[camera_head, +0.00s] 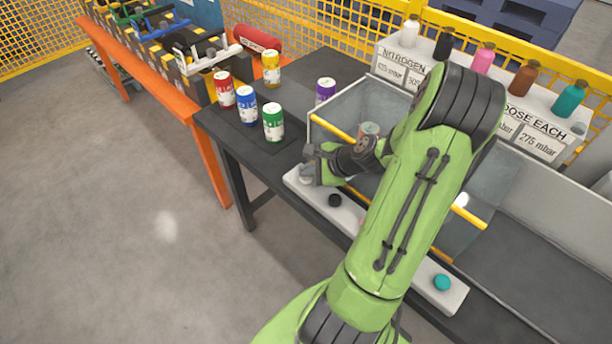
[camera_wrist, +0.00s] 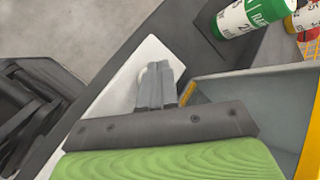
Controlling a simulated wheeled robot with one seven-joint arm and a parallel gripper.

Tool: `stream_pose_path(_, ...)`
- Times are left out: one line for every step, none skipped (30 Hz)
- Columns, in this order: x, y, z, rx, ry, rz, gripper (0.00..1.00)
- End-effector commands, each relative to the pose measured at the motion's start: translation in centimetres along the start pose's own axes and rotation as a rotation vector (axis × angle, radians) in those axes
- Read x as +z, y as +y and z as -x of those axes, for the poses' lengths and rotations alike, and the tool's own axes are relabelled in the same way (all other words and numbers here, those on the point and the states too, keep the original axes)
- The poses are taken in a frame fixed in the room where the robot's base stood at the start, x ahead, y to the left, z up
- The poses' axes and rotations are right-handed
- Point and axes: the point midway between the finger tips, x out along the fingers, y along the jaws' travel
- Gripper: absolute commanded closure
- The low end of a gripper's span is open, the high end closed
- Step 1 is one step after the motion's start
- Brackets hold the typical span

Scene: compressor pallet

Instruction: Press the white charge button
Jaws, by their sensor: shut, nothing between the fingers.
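The white charge button (camera_head: 306,173) is at the left end of a pale button strip (camera_head: 399,259) along the front of the dark table. My gripper (camera_head: 312,166) is right at that button, fingers shut and empty. In the wrist view the shut fingers (camera_wrist: 158,86) point at the strip, and a rounded edge of the white button (camera_wrist: 143,74) shows beside their tips. The fingers hide most of it. I cannot tell whether they touch it. A black button (camera_head: 335,200) and a teal button (camera_head: 442,282) sit farther along the strip.
A clear-walled chamber with a yellow edge (camera_head: 333,127) stands close behind the strip. Green (camera_head: 273,122), blue (camera_head: 247,105), red (camera_head: 224,89), yellow (camera_head: 271,68) and purple (camera_head: 325,90) cans stand left of it. A labelled shelf (camera_head: 392,60) with coloured bottles is at the back.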

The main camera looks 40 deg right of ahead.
Motion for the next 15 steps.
stream_pose_path(-0.05,0.06,-0.08,0.000,0.000,0.000,1.00)
stream_pose_path(-0.06,0.08,-0.11,0.000,0.000,0.000,1.00)
stream_pose_path(-0.09,0.11,-0.14,0.000,0.000,0.000,1.00)
stream_pose_path(-0.11,0.13,-0.17,0.000,0.000,0.000,1.00)
stream_pose_path(-0.13,0.15,-0.19,0.000,0.000,0.000,1.00)
stream_pose_path(-0.15,0.18,-0.22,0.000,0.000,0.000,1.00)
stream_pose_path(-0.17,0.20,-0.25,0.001,0.000,0.000,1.00)
stream_pose_path(-0.19,0.22,-0.27,0.001,0.000,0.000,1.00)
stream_pose_path(-0.22,0.24,-0.31,0.001,0.000,0.000,1.00)
stream_pose_path(-0.24,0.26,-0.33,0.001,0.000,0.000,1.00)
stream_pose_path(-0.26,0.28,-0.36,0.001,0.000,0.000,1.00)
stream_pose_path(-0.29,0.31,-0.39,0.001,0.000,-0.001,1.00)
stream_pose_path(-0.31,0.33,-0.42,0.001,0.000,-0.001,1.00)
stream_pose_path(-0.33,0.35,-0.45,0.001,0.000,-0.001,1.00)
stream_pose_path(-0.35,0.38,-0.48,0.001,0.000,-0.001,1.00)
